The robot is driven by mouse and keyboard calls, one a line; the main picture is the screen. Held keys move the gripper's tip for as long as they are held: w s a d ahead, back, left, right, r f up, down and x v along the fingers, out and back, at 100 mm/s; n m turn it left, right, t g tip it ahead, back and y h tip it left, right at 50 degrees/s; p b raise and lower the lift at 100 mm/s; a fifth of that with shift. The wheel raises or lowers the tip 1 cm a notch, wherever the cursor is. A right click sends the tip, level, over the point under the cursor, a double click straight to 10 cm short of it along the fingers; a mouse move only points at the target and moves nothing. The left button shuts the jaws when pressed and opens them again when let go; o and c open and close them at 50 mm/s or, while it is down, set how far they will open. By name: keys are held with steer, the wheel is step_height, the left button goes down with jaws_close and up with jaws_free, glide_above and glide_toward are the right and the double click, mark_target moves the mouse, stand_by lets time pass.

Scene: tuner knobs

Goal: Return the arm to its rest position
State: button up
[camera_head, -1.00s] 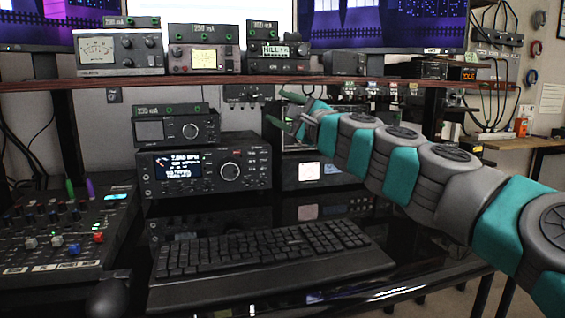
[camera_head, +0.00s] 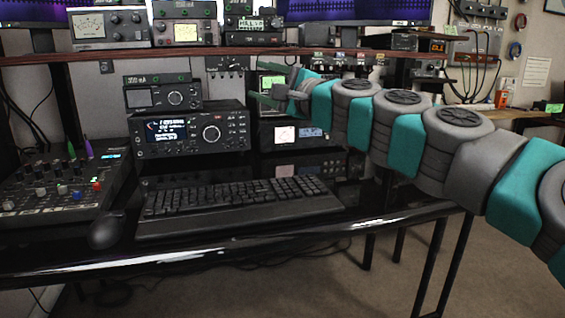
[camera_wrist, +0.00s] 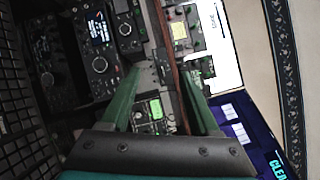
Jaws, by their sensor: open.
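My arm reaches in from the right in the head view, its grey and teal links raised above the desk. My gripper (camera_head: 272,84) is at its far end, in front of the equipment below the shelf. Its two green fingers are spread apart with nothing between them. In the wrist view the open fingers (camera_wrist: 158,85) show against the radio gear beyond. The large radio (camera_head: 190,131) with a lit display and round knob stands left of my gripper, and also shows in the wrist view (camera_wrist: 98,45). I cannot tell the exact gap from fingers to equipment.
A keyboard (camera_head: 238,198), mouse (camera_head: 106,231) and mixer (camera_head: 60,190) are on the glossy black desk (camera_head: 290,232). A wooden shelf (camera_head: 110,56) carries several meters above. Carpeted floor (camera_head: 390,290) is open in front of the desk.

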steer(key=s+a+f+n+g+h, duration=0.1)
steer(key=s+a+f+n+g, duration=0.2)
steer(key=s+f+n, duration=0.3)
steer(key=s+a+f+n+g+h, duration=0.1)
steer(key=s+a+f+n+g, duration=0.25)
steer(key=s+f, duration=0.45)
steer(key=s+d+f+n+g+h, duration=0.1)
steer(key=s+d+f, duration=0.15)
steer(key=f, duration=0.25)
steer(key=s+d+f+n+g+h, duration=0.1)
steer(key=s+f+h, duration=0.1)
steer(key=s+f, duration=0.15)
steer(key=s+d+f+n+g+h+p, duration=0.1)
steer(key=s+d+f+g+h, duration=0.6)
steer(key=s+d+f, duration=1.4)
steer(key=shift+s+d+g+h+p, duration=0.15)
steer(key=shift+d+g+h+p, duration=0.25)
steer(key=shift+h, duration=0.3)
steer(key=shift+n, duration=0.25)
